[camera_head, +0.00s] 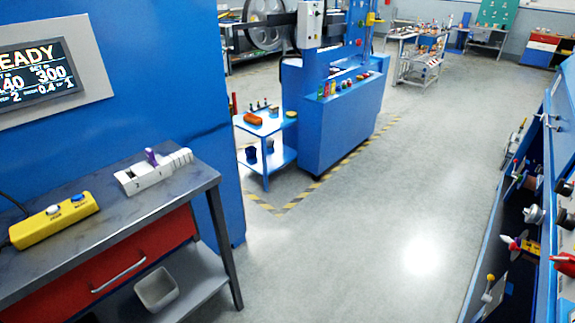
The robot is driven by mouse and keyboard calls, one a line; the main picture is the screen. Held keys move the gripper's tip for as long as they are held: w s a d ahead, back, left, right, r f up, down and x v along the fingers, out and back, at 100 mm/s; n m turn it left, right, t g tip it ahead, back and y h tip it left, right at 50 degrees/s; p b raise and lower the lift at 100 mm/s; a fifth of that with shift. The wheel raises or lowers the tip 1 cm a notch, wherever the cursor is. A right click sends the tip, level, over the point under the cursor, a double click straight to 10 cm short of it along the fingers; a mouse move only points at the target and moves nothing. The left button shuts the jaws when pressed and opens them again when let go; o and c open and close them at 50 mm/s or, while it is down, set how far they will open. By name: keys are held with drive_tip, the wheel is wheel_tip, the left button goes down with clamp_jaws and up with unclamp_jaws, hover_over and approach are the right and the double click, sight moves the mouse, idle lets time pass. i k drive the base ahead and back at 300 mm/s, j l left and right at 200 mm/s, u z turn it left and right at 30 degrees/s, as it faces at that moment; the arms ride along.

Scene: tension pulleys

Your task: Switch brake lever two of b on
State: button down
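My gripper is not in view. A white block (160,175) with an upright purple lever (151,156) lies on the grey workbench top (105,195) at the left. Small marks on the block are too small to read.
A yellow two-button box (53,220) lies on the bench, beside a blue cabinet with a display (36,73). A blue machine (338,120) and a small blue-legged cart (265,135) stand beyond. The grey floor (365,225) between bench and panel is clear.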

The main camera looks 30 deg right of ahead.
sight(487, 299)
drive_tip(key=i+j+z, duration=0.1)
drive_tip(key=i+z, duration=0.3)
drive_tip(key=i+j+z, duration=0.2)
drive_tip(key=i+z, duration=0.2)
drive_tip(key=i+j+z, duration=0.25)
drive_tip(key=z, duration=0.15)
drive_tip(key=i+j+z, duration=0.25)
drive_tip(key=j+z, duration=0.15)
drive_tip(key=i+j+z, duration=0.2)
drive_tip(key=j+z, duration=0.2)
drive_tip(key=j, duration=0.2)
